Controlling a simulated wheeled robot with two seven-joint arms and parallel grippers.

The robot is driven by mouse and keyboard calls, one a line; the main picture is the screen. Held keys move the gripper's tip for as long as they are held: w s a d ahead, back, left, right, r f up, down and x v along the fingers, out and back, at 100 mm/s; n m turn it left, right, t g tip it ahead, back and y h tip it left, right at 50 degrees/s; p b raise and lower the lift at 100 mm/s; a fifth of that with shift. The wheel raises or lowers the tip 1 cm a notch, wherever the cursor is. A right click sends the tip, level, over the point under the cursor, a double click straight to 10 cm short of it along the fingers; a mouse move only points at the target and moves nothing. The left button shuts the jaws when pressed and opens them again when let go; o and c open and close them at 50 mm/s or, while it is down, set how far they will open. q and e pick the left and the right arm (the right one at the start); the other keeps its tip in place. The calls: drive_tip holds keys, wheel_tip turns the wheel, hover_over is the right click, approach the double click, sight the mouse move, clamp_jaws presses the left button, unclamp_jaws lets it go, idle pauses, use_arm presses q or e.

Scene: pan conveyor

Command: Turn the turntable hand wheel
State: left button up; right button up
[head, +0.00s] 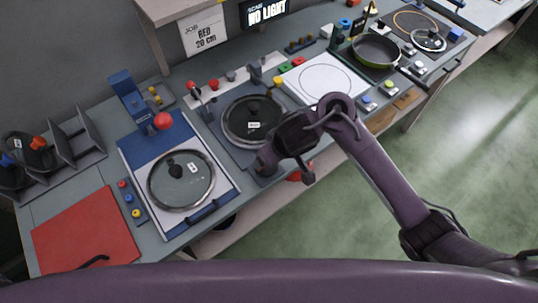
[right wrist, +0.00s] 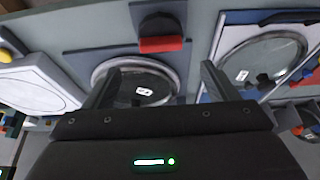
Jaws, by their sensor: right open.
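A dark square turntable station (head: 226,135) carries a round pan with a glass lid (head: 252,120). The lidded pan (right wrist: 135,85) also shows in the right wrist view. A dark block with a red grip (right wrist: 162,45) stands at the turntable's edge there; it looks like the hand wheel's handle, but no full wheel shows. In the head view my right arm covers much of that spot. My right gripper (head: 286,167) is near the front edge of the turntable. In the wrist view its fingers (right wrist: 160,75) are apart and empty, below the red grip. My left gripper is out of view.
Left of the turntable is a blue and white tray (head: 150,205) with a lidded pan; right of it is a white plate (head: 325,80). A red mat (head: 85,232) lies at the left end. Small levers and knobs line the back.

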drive_tip(key=b+x, duration=0.3)
drive_tip(key=x, duration=0.4)
drive_tip(key=shift+f+b, duration=0.35)
drive_tip(key=shift+b, duration=0.05)
drive_tip(key=shift+s, duration=0.1)
drive_tip(key=c, duration=1)
drive_tip(key=shift+r, duration=0.1)
